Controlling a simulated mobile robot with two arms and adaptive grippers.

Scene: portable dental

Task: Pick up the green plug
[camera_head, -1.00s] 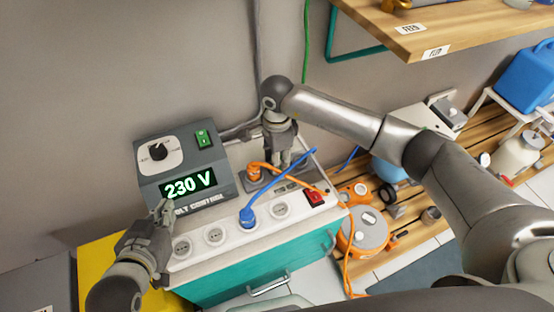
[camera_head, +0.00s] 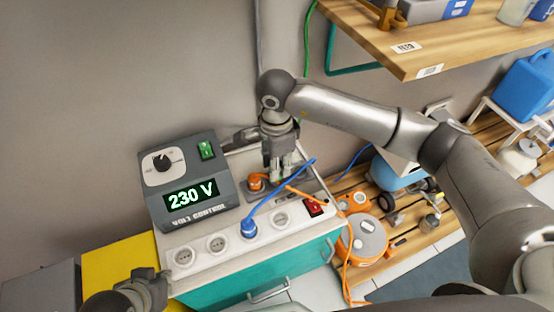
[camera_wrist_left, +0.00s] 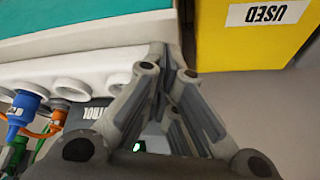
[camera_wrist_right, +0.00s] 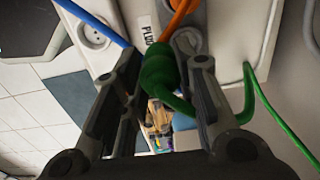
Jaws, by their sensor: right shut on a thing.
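The green plug (camera_wrist_right: 158,72) shows between the fingers of my right gripper (camera_wrist_right: 160,85) in the right wrist view, with its green cable curling away to the right. In the head view my right gripper (camera_head: 281,176) points down behind the socket strip, shut on the plug. Only a little green shows at its fingertips there. My left gripper (camera_head: 150,282) is at the lower left, in front of the voltage box. In the left wrist view its fingertips (camera_wrist_left: 160,58) come together with nothing between them.
A blue plug (camera_head: 249,228) sits in the white socket strip (camera_head: 200,258). An orange plug (camera_head: 255,182) stands close left of my right gripper. The voltage box (camera_head: 185,190) reads 230 V. A wooden shelf (camera_head: 440,45) overhangs at the upper right.

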